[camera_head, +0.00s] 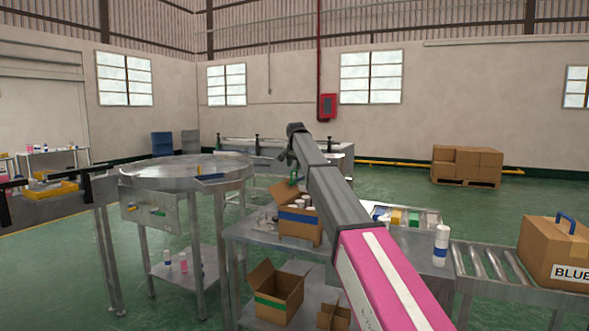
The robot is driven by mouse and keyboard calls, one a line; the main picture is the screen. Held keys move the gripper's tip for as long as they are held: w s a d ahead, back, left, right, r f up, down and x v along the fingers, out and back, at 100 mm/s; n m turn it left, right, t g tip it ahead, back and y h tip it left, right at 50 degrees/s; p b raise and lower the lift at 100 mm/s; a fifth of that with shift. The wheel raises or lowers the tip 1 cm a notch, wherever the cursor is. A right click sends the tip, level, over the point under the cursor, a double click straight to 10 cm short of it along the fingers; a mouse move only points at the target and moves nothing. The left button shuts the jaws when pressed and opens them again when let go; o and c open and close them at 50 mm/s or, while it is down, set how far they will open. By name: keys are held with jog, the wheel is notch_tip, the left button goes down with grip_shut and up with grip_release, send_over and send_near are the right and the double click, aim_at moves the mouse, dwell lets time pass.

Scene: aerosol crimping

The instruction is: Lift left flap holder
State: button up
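An open cardboard box (300,229) with a blue band stands on the metal workbench, holding several white-capped cans. A small green piece (293,181) shows at the box's upper back edge, close beside my arm; it may be a flap holder, but it is too small to be sure. The box's left flap (281,192) stands up and leans outward. My arm reaches from the lower right over the bench, and its dark far end bends down behind the box. My gripper (284,158) seems to be a small dark shape there, mostly hidden by the arm; its fingers cannot be made out.
The workbench (252,235) carries a tray of coloured items (398,216) and a white-blue can (441,245). A roller conveyor with a closed box (556,254) stands at right. A round metal table (165,171) is at left. An open green-banded box (275,292) sits below.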

jog(key=shift+x, duration=0.9)
grip_shut()
jog(key=shift+r, duration=0.1)
